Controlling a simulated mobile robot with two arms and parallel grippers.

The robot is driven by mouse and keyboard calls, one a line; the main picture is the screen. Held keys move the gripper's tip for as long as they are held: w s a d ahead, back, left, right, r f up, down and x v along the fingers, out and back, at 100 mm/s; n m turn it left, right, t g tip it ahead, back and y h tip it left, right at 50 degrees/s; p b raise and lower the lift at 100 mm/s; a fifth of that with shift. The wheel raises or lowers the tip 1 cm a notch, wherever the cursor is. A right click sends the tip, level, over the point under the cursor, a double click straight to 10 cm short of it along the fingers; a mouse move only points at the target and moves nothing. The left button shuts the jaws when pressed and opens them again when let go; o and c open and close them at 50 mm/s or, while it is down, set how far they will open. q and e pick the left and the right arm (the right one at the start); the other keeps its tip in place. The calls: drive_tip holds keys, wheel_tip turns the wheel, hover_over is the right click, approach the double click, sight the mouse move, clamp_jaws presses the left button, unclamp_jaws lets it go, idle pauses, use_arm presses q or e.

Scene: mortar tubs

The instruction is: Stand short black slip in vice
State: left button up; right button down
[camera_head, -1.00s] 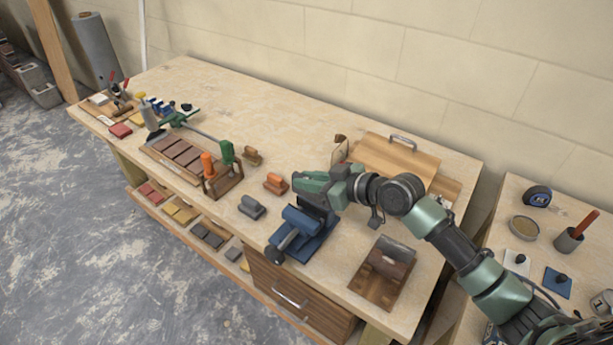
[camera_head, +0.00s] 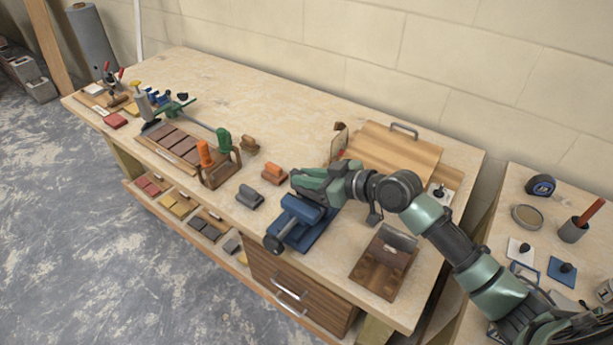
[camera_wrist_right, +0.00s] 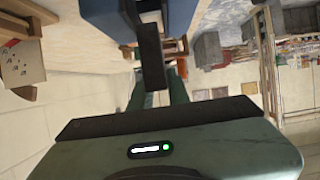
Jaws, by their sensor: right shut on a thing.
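The blue vice (camera_head: 303,214) stands near the front edge of the bench, its dark screw handle toward the front. My right gripper (camera_head: 298,180) is just above and behind the vice. In the right wrist view its green fingers (camera_wrist_right: 158,92) are shut on a short black slip (camera_wrist_right: 151,58). The slip's far end shows at the gap between the blue vice jaws (camera_wrist_right: 180,22); I cannot tell whether it touches them or how deep it sits. The slip is hidden in the head view. My left gripper is not in view.
A grey block (camera_head: 249,197) and an orange block (camera_head: 273,174) lie left of the vice. A wooden rack (camera_head: 218,170) with green and orange handles is farther left. A brown wooden stand (camera_head: 375,273) is to the right. The bench's back middle is clear.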

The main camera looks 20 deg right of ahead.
drive_tip(key=shift+f, duration=0.1)
idle(0.3)
drive_tip(key=shift+f+b, duration=0.9)
drive_tip(key=shift+f, duration=0.15)
drive_tip(key=shift+f, duration=0.1)
drive_tip(key=shift+f+b, duration=0.8)
drive_tip(key=shift+f, duration=0.05)
drive_tip(key=c, duration=0.8)
unclamp_jaws()
drive_tip(key=shift+r, duration=0.15)
